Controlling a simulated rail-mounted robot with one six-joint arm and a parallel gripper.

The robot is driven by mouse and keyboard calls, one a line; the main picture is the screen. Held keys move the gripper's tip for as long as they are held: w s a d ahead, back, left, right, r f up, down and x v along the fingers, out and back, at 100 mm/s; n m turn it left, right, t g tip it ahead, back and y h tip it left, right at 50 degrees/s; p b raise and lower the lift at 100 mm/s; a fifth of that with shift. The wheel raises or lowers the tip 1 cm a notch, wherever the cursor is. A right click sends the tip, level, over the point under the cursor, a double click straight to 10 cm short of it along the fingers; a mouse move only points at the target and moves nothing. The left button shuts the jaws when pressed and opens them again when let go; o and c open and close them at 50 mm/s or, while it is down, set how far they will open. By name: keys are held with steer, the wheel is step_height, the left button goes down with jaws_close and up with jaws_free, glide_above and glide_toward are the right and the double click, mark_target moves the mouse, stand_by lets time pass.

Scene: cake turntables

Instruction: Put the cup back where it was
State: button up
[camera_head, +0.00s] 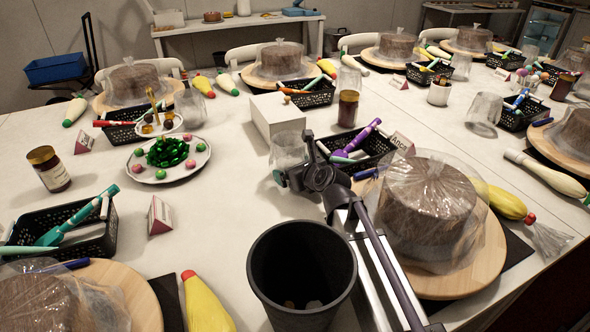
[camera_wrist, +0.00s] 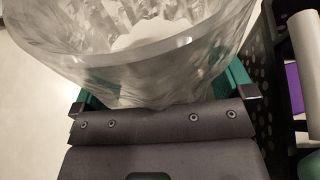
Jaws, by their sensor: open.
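A clear crinkled plastic cup (camera_head: 288,148) stands on the white table, left of a black basket and in front of a white box. My gripper (camera_head: 279,178) is at the near side of this cup, low over the table. In the wrist view the cup (camera_wrist: 150,62) fills the space between the fingers of my gripper (camera_wrist: 165,95). The jaws are open, with one green finger on each side of the cup. Whether either finger touches the cup is unclear. The cup's base is partly hidden by my gripper in the head view.
The black basket (camera_head: 378,143) with purple and green tools is close right of the cup. The white box (camera_head: 278,114) is just behind. A plate of green sweets (camera_head: 168,176) lies left. A black bin (camera_head: 301,262) and a wrapped cake (camera_head: 430,212) are nearer. Bare table lies left of the cup.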

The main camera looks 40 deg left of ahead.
steer(key=shift+r+p, duration=0.3)
steer(key=p+v, duration=0.2)
steer(key=v, duration=0.4)
steer(key=shift+s+d+r, duration=0.2)
steer(key=shift+d, duration=0.1)
steer(key=shift+s+d+p, duration=0.1)
steer(key=shift+d+p, duration=0.2)
steer(key=shift+d, duration=0.05)
steer(key=shift+r, duration=0.1)
